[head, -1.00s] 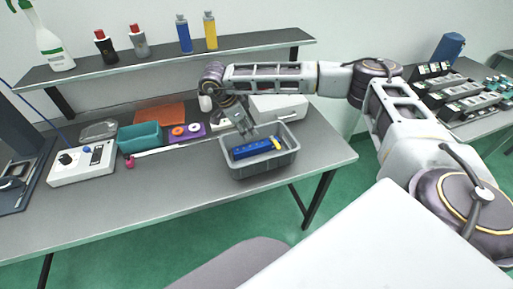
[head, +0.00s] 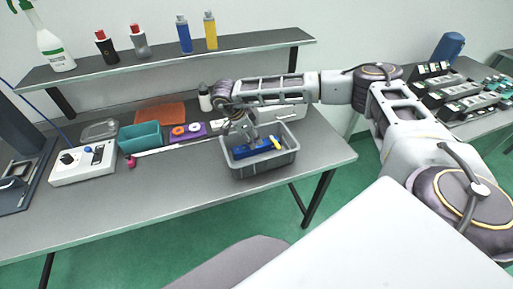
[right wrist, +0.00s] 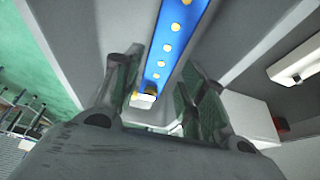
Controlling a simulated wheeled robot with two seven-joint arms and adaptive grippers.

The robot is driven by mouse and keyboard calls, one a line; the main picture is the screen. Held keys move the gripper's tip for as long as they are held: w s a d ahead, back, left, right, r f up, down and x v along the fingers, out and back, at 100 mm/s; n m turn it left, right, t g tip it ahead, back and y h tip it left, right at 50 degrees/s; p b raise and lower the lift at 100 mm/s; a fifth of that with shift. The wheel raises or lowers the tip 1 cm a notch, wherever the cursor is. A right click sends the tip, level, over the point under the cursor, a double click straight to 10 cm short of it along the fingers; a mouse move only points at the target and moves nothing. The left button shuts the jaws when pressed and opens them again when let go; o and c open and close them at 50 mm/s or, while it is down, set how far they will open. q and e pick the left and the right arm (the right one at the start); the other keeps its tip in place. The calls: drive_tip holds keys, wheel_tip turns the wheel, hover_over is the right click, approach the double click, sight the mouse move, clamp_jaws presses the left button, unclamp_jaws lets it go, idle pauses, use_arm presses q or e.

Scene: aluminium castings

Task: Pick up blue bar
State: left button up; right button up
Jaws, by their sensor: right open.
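The blue bar (head: 264,146) lies inside a grey bin (head: 262,170) on the table, with a yellow piece at its right end. In the right wrist view the blue bar (right wrist: 174,40) shows a row of yellow dots along its face and a pale end block. My right gripper (head: 247,143) reaches down into the bin over the bar and hides part of it. In the right wrist view its open fingers (right wrist: 165,72) stand on either side of the bar, with gaps visible. My left gripper is not in view.
A white case (head: 283,111) stands behind the bin. A teal tray (head: 140,136), a purple holder with rings (head: 187,132) and a white control box (head: 83,164) lie to the left. A shelf (head: 160,58) with bottles runs above. The front table is clear.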

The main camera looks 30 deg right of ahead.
sight(256, 144)
drive_tip(key=shift+p+x, duration=0.5)
drive_tip(key=shift+x, duration=1.65)
drive_tip(key=shift+w, duration=0.1)
drive_tip(key=c, duration=0.8)
drive_tip(key=shift+r, duration=0.2)
wheel_tip(256, 144, up, 10)
drive_tip(key=b, duration=0.1)
drive_tip(key=shift+f, duration=0.15)
